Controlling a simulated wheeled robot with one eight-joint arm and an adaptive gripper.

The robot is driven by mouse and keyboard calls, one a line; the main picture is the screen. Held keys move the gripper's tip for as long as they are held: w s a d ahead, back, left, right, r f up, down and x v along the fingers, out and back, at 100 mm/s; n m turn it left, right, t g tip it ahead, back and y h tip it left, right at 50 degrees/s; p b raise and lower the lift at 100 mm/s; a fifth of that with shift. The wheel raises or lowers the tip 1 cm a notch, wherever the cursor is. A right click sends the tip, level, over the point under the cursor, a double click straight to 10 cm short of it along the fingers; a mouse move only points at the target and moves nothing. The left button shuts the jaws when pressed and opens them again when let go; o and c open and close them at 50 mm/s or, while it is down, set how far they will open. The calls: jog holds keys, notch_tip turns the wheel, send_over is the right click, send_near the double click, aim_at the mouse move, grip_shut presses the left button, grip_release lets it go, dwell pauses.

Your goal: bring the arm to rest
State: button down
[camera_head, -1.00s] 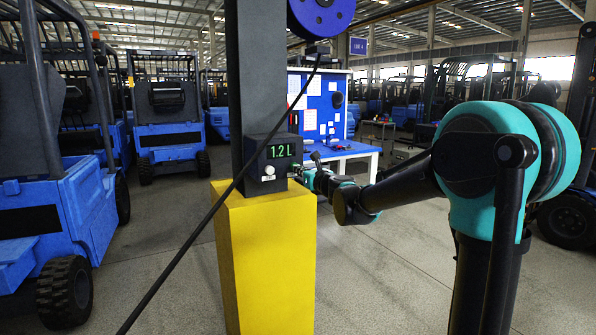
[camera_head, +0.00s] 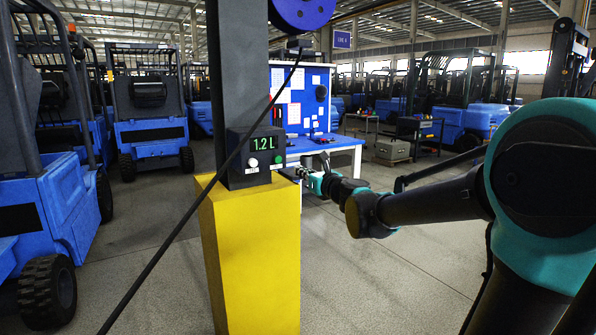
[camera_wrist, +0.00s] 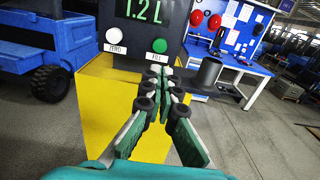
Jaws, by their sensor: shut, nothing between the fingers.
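My gripper (camera_wrist: 157,80) is shut and empty in the wrist view. Its fingertips are in front of the dark control box, close below the green button (camera_wrist: 159,46); I cannot tell whether they touch anything. In the head view my gripper (camera_head: 291,172) shows small, just right of the control box (camera_head: 255,157). The box has a display (camera_head: 264,143) reading 1.2 L, a white button marked ZERO (camera_wrist: 115,36) and a green button marked FILL. My arm reaches in from the right of the head view, roughly level.
The box sits on a grey column above a yellow pedestal (camera_head: 250,260). A black hose (camera_head: 180,222) slants across the front. A blue workbench (camera_head: 325,144) stands behind. Blue forklifts (camera_head: 150,130) line the left. The floor at right of the pedestal is open.

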jog(key=s+d+f+n+g+h, duration=0.1)
jog(key=s+d+f+n+g, duration=0.2)
jog(key=s+f+n, duration=0.55)
jog(key=s+d+f+n+g+h, duration=0.2)
jog(key=s+d+f+n+g, duration=0.3)
jog(key=f+n, duration=0.6)
jog(key=s+d+f+n+g+h, duration=0.2)
jog(key=s+d+f+n+h, duration=0.5)
jog(key=s+d+f, duration=0.8)
jog(key=s+f+n, duration=0.1)
jog(key=n, duration=0.1)
jog(key=shift+s+n+g, duration=0.35)
jog(key=shift+s+g, duration=0.05)
jog(key=shift+a, duration=0.15)
